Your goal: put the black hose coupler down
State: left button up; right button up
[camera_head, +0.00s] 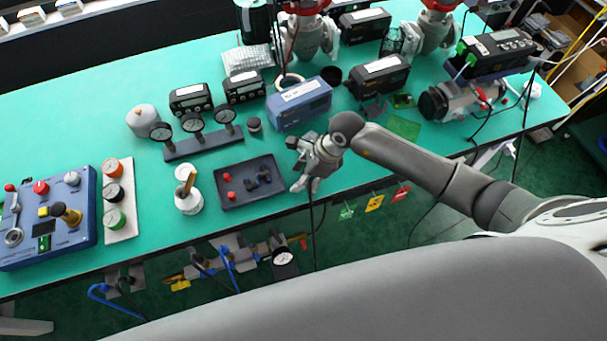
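A black tray (222,200) lies near the front edge of the green bench. It holds small dark fittings (251,184) and red-capped pieces (228,178). One of the dark fittings looks like the black hose coupler, but they are too small to tell apart. My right gripper (306,186) is just right of the tray, near the bench's front edge, pointing down. Its two fingertips look apart and I see nothing between them. My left gripper is out of view.
A blue-grey box (300,105) stands behind my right gripper. A gauge stand (203,143) is behind the tray, and a white pot (188,202) is left of it. Colored tags (374,203) hang below the bench edge. Bare bench lies at the far left.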

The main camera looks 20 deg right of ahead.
jog(key=shift+s+d+f, duration=0.25)
jog(key=shift+s, duration=0.1)
jog(key=shift+r+p, duration=0.25)
jog(key=shift+p, duration=0.15)
jog(key=shift+r+p, duration=0.45)
jog(key=b+v, duration=0.2)
jog(key=v, duration=1)
jog(key=shift+w, duration=0.25)
jog(key=shift+r, duration=0.1)
